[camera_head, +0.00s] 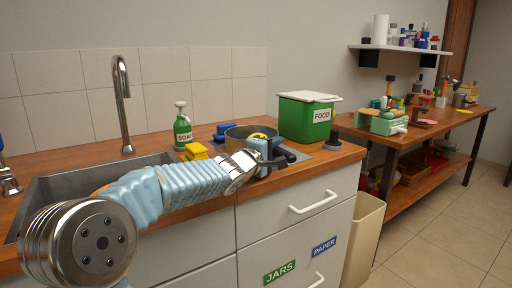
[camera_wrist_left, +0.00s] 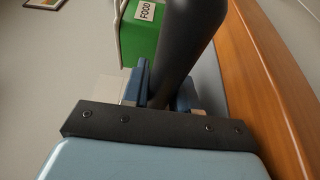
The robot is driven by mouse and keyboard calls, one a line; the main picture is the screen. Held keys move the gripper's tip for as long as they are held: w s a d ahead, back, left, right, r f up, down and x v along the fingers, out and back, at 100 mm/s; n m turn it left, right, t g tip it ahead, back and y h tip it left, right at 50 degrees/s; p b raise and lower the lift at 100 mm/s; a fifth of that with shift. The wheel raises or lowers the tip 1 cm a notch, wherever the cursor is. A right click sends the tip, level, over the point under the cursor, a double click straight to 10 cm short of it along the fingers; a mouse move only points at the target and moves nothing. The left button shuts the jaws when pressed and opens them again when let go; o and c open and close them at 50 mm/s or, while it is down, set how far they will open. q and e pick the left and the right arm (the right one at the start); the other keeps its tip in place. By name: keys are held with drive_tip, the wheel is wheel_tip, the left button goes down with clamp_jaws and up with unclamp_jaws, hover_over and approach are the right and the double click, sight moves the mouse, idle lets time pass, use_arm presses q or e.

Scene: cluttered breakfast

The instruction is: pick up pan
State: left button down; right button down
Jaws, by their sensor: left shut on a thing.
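In the left wrist view the thick black handle (camera_wrist_left: 183,45) stands between the two blue fingers of the gripper (camera_wrist_left: 168,92). My right gripper is in neither view.
The green food bin (camera_head: 306,118) stands close behind the gripper. The sink (camera_head: 75,185) is at the left. A dark round item (camera_head: 333,143) sits at the counter's right end.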

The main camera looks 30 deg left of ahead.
use_arm(q)
drive_tip(key=shift+r, duration=0.1)
drive_tip(key=shift+r, duration=0.1)
drive_tip(key=shift+r+p, duration=0.45)
drive_tip(key=shift+r, duration=0.1)
drive_tip(key=s+r+p, duration=0.1)
drive_tip(key=r, duration=0.1)
drive_tip(key=r+p, duration=0.1)
drive_tip(key=s+r+p, duration=0.1)
drive_tip(key=r, duration=0.1)
drive_tip(key=shift+s+d+r, duration=0.3)
drive_tip(key=shift+d, duration=0.1)
drive_tip(key=s+d+r, duration=0.3)
drive_tip(key=s+r, duration=0.3)
drive_tip(key=s, duration=0.4)
drive_tip(key=shift+s, duration=0.35)
drive_tip(key=shift+s+d, duration=0.1)
